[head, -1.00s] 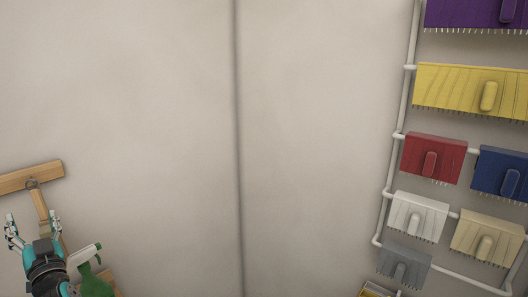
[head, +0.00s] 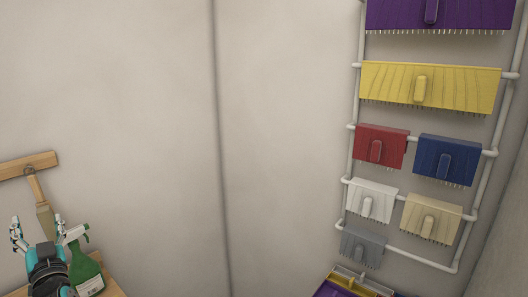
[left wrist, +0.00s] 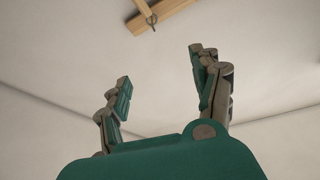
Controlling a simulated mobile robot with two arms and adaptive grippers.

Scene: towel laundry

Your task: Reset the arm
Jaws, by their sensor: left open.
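My left gripper (head: 38,236) points upward at the lower left of the head view. Its fingers are spread apart with nothing between them. In the left wrist view the open fingers (left wrist: 160,85) stand against bare wall. My right gripper is in neither view.
A green spray bottle (head: 86,270) with a white trigger stands on a wooden surface (head: 112,288) right beside my left gripper. A wooden-handled tool (head: 28,166) hangs behind it. The middle wall is clear.

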